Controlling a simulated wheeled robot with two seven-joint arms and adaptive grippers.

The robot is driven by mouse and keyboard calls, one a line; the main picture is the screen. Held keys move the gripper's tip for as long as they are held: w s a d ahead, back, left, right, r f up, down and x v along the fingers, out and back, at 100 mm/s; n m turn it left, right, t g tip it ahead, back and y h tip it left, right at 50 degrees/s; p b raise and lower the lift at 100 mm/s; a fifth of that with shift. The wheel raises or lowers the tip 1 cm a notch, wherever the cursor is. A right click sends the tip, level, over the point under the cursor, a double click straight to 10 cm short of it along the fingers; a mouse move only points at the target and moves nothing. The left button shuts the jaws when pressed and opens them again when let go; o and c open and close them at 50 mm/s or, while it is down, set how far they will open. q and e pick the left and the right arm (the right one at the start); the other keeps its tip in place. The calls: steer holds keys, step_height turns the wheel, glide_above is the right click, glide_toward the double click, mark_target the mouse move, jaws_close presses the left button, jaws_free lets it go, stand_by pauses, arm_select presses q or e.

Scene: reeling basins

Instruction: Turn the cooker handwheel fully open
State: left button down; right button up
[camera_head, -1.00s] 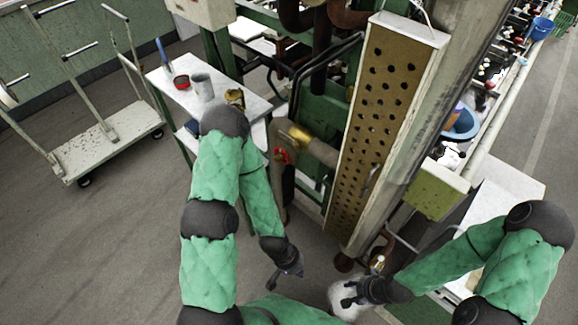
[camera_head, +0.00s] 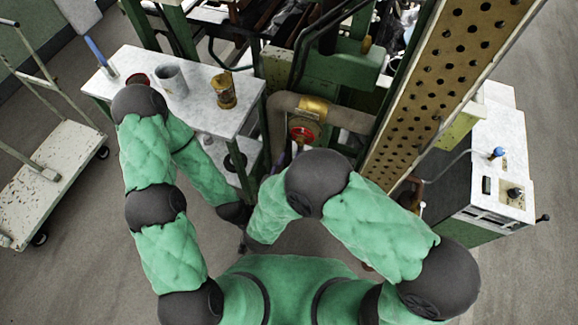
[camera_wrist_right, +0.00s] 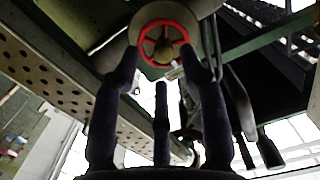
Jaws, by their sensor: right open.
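The cooker handwheel is a red ring with a brass-coloured hub; it shows in the head view (camera_head: 303,132) on the pipework and in the right wrist view (camera_wrist_right: 163,42) at the top centre. My right gripper (camera_wrist_right: 157,72) is open, its dark fingers spread and pointing at the wheel, with nothing between them. I cannot tell whether a fingertip touches the rim. In the head view, only bits of its fingers (camera_head: 286,158) show just below the wheel; my right arm hides the rest. My left gripper (camera_head: 244,238) hangs low, mostly hidden, and its opening is unclear.
A white trolley (camera_head: 50,170) is at far left; grey floor lies between.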

mark_target(299, 144)
steer(key=shift+t+h, duration=0.3)
steer(key=shift+t, duration=0.1)
steer(key=w, duration=0.1)
steer(key=w+d+b, duration=0.1)
steer(key=w+r, duration=0.1)
steer(key=shift+w+d, duration=0.3)
steer(key=shift+b+x, duration=0.35)
steer(key=shift+x, duration=0.6)
steer(key=shift+r, duration=0.1)
